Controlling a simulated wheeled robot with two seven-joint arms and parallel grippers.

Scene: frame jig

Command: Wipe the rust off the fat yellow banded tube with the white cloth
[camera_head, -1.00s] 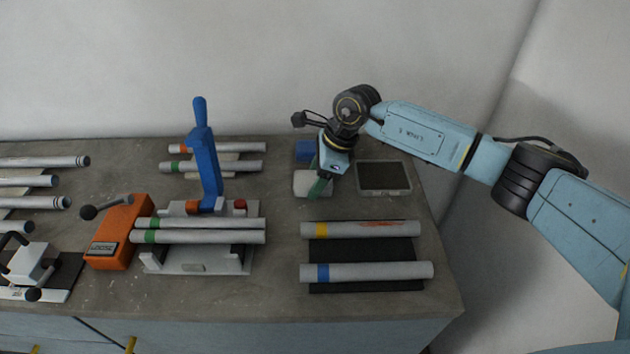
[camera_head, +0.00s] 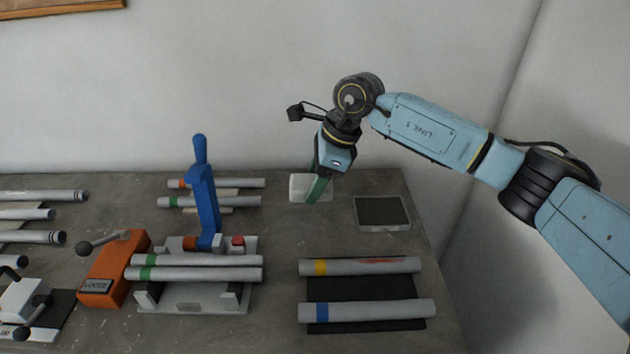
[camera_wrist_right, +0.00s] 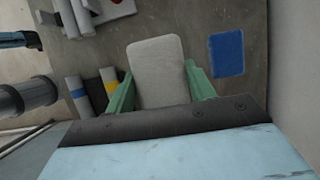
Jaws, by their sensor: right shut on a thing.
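The yellow banded tube (camera_head: 350,267) lies at the front right on a dark mat, with a reddish rust streak (camera_head: 380,260) on its right half. Its yellow end also shows in the right wrist view (camera_wrist_right: 110,88). My right gripper (camera_head: 317,190) is shut on the white cloth (camera_head: 299,187), a pale rounded pad held above the bench behind the tubes. In the right wrist view the cloth (camera_wrist_right: 157,70) sits between the two green fingers. My left gripper is out of view.
A blue banded tube (camera_head: 370,312) lies in front on the same dark mat (camera_head: 365,287). A dark-topped tray (camera_head: 382,212) stands right of the cloth. A blue pad (camera_wrist_right: 227,53) shows in the wrist view. A tall blue lever (camera_head: 207,205) rises at the clamp on the left.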

